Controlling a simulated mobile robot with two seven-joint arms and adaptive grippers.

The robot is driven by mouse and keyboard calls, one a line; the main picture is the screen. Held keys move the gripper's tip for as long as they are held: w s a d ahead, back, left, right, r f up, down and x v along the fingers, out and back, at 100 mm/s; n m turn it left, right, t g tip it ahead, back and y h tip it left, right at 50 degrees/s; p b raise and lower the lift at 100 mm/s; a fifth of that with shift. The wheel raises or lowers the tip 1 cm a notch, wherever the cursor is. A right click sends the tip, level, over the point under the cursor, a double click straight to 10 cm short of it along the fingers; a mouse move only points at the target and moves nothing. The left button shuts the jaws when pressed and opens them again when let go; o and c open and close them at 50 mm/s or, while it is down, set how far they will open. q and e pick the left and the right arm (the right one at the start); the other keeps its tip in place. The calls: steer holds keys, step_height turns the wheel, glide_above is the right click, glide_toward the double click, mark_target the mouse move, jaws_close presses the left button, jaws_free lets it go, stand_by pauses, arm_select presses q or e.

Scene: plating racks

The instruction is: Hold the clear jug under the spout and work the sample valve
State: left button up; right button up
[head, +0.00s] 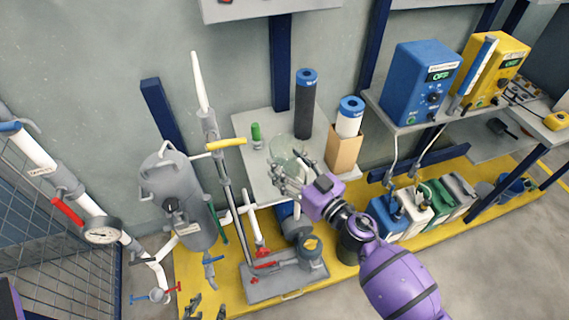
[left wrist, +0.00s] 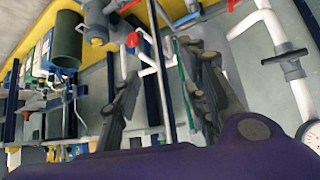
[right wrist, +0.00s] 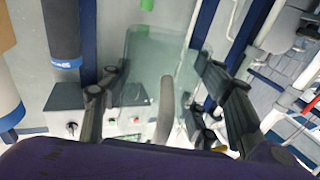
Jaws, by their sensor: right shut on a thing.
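The clear jug (head: 283,148) is see-through and pale green. It is above the grey shelf in the head view and fills the middle of the right wrist view (right wrist: 150,60). My right gripper (head: 288,178) is shut on its handle (right wrist: 165,108). My left gripper (head: 207,306) is open and empty at the bottom edge of the head view; its two dark fingers stand apart in the left wrist view (left wrist: 165,70). Small valves with a blue handle (head: 213,261) and red handles (head: 263,252) sit low on the piping. I cannot tell which one is the sample valve, or pick out the spout.
A grey tank (head: 175,200) and an upright pipe with a yellow lever (head: 227,144) stand left of the jug. Dark (head: 307,105) and white (head: 349,118) cylinders stand behind it. Several canisters (head: 415,207) line the yellow platform at right. A pump (head: 290,265) sits low in the middle.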

steer(key=s+d+r, duration=0.1)
steer(key=s+r, duration=0.1)
steer(key=s, duration=0.5)
steer(key=shift+r+p, duration=0.15)
steer(key=shift+p, duration=0.15)
